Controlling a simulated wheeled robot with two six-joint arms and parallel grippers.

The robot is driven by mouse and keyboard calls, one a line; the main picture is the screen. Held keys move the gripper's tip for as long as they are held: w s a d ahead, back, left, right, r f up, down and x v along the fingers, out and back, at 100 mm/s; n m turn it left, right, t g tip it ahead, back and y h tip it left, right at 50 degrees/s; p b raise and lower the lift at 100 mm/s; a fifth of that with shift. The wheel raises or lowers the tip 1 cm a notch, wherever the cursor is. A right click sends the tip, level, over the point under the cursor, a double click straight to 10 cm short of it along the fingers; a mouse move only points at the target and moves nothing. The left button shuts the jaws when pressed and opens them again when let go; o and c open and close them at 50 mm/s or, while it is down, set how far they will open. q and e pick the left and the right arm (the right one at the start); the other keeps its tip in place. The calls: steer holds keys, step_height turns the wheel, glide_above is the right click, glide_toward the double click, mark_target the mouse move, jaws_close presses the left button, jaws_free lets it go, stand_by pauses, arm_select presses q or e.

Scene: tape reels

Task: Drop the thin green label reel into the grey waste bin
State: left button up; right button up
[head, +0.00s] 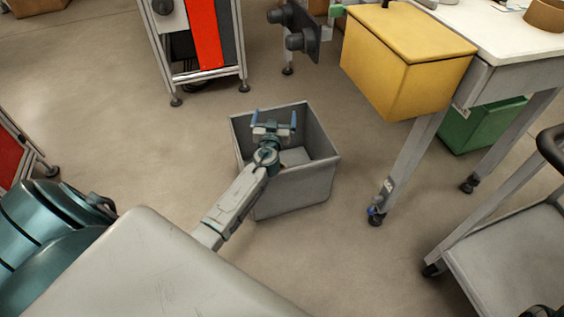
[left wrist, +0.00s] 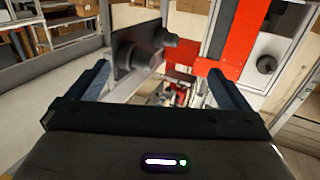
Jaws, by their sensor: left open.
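The grey waste bin (head: 292,192) stands on the floor in the middle of the head view, its top open. My left gripper (head: 273,118) is over the bin, its blue fingers spread apart. In the left wrist view the fingers (left wrist: 160,88) are also wide apart with nothing held between them. The thin green label reel cannot be made out in either view. Part of the bin's inside is hidden behind my left gripper and forearm. My right gripper is not in view.
A yellow box (head: 405,65) hangs at the white worktable (head: 500,32) to the right of the bin. A green crate (head: 480,127) is under the table. A grey cart (head: 510,250) stands at lower right. Open floor lies left of the bin.

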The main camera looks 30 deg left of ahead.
arm_select(q)
steer(key=s+d+r+p, duration=0.1)
steer(key=s+d+r, duration=0.1)
steer(key=s+d, duration=0.2)
steer(key=s+d+r+p, duration=0.1)
steer(key=s+d, duration=0.3)
steer(key=s, duration=0.5)
steer(key=shift+s+d+r, duration=0.2)
steer(key=shift+s+r, duration=0.15)
steer(key=shift+r, duration=0.45)
